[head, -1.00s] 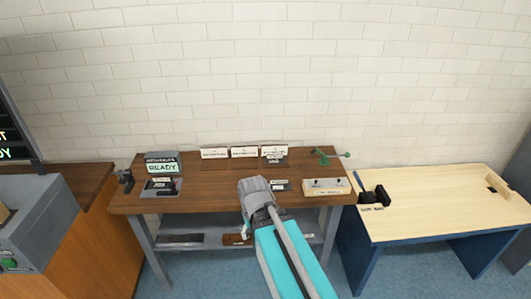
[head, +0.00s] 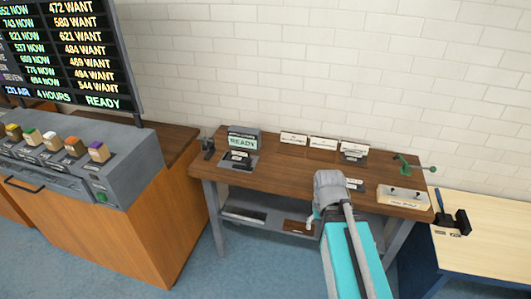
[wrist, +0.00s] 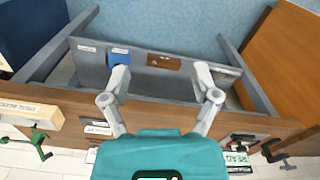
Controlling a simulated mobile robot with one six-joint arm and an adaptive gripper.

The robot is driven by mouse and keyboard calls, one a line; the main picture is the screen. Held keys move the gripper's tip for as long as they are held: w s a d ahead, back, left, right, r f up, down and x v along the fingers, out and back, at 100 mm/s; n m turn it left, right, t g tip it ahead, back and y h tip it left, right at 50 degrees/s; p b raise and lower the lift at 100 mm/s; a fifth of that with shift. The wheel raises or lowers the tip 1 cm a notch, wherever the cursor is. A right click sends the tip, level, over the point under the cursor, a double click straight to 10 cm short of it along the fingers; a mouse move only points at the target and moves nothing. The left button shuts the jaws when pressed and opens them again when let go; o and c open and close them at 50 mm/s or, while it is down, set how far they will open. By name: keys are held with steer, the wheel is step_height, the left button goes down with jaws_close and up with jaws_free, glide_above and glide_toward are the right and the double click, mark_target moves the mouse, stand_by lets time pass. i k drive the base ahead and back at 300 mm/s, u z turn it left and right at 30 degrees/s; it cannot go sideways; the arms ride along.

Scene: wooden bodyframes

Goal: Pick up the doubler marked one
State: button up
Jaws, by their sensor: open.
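I cannot make out a doubler marked one; the small labels are too blurred to read. In the wrist view my gripper (wrist: 161,75) is open and empty, its two fingers spread over the bench's front edge and lower shelf. Between and beyond the fingers, on the grey lower shelf, lies a brown piece (wrist: 163,62) with dark spots. A blue piece (wrist: 120,57) lies beside it, close to the left fingertip. In the head view the brown piece (head: 299,227) shows on the shelf, and my arm hides part of the bench front.
The brown workbench (head: 270,168) carries a READY display (head: 243,140), white sign cards (head: 323,143), a green clamp (head: 404,163) and a pale block (head: 404,197). A control console (head: 80,160) stands left, a light wood table (head: 490,240) right. Blue floor is clear in front.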

mark_target(237, 156)
steer(key=u, duration=0.3)
steer(key=i, duration=1.2)
steer(key=z, duration=0.15)
